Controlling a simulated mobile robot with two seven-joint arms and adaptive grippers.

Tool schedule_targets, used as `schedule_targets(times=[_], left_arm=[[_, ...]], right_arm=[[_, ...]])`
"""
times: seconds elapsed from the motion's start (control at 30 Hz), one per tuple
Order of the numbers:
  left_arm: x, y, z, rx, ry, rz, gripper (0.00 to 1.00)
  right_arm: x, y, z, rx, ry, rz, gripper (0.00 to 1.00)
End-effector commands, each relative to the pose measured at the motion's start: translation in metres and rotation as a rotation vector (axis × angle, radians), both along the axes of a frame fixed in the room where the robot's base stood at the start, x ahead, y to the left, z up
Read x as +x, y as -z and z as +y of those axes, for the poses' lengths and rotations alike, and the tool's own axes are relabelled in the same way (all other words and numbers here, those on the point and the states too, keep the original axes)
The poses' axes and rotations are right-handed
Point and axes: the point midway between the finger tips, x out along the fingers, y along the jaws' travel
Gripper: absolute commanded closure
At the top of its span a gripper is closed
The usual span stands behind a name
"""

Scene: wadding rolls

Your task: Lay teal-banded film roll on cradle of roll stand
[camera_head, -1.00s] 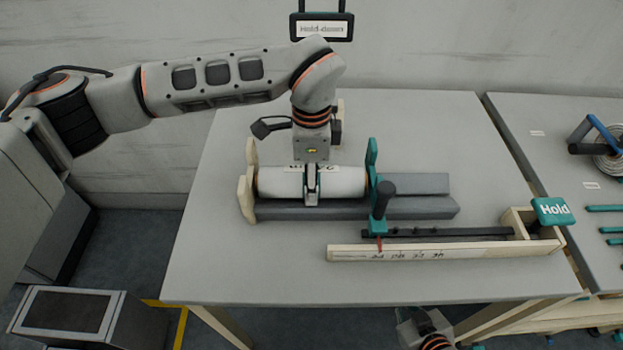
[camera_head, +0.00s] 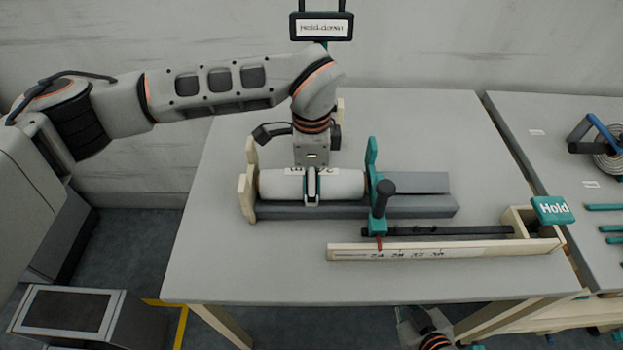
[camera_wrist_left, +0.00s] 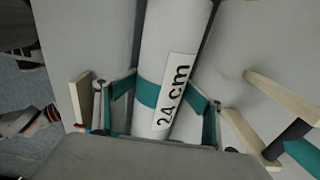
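The white film roll (camera_head: 340,184) lies level along the roll stand's grey cradle (camera_head: 420,206), between a wooden end plate (camera_head: 245,194) and a teal upright plate (camera_head: 372,160). I cannot tell whether it touches the cradle. In the left wrist view the roll (camera_wrist_left: 178,25) shows a teal band (camera_wrist_left: 149,92) and a "24 cm" label. My left gripper (camera_head: 311,196) points down with a finger on each side of the roll's middle, and appears shut on it. The wrist view shows its fingers (camera_wrist_left: 164,112) at the band. My right wrist shows at the bottom edge; its fingers are not clear.
A "Hold-down" sign (camera_head: 321,27) stands behind. The table's left front is clear. A second table (camera_head: 550,120) is at right.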

Motion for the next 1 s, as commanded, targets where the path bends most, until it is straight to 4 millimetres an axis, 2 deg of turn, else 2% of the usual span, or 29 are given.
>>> schedule_targets(times=[0.03, 0.57, 0.77, 1.0], left_arm=[[-0.002, 0.004, 0.001, 0.004, 0.000, 0.009, 0.38], [-0.001, -0.002, 0.000, 0.001, -0.001, 0.004, 0.38], [0.000, -0.029, 0.000, 0.000, 0.000, -0.001, 0.38], [0.000, -0.082, 0.000, 0.000, -0.002, -0.002, 0.38]], right_arm=[[0.000, 0.001, 0.000, 0.000, -0.001, 0.001, 1.00], [0.000, 0.000, 0.000, 0.001, -0.001, 0.000, 1.00], [0.001, -0.002, 0.000, 0.001, 0.000, -0.002, 1.00], [0.000, -0.003, 0.001, 0.004, 0.001, 0.001, 1.00]])
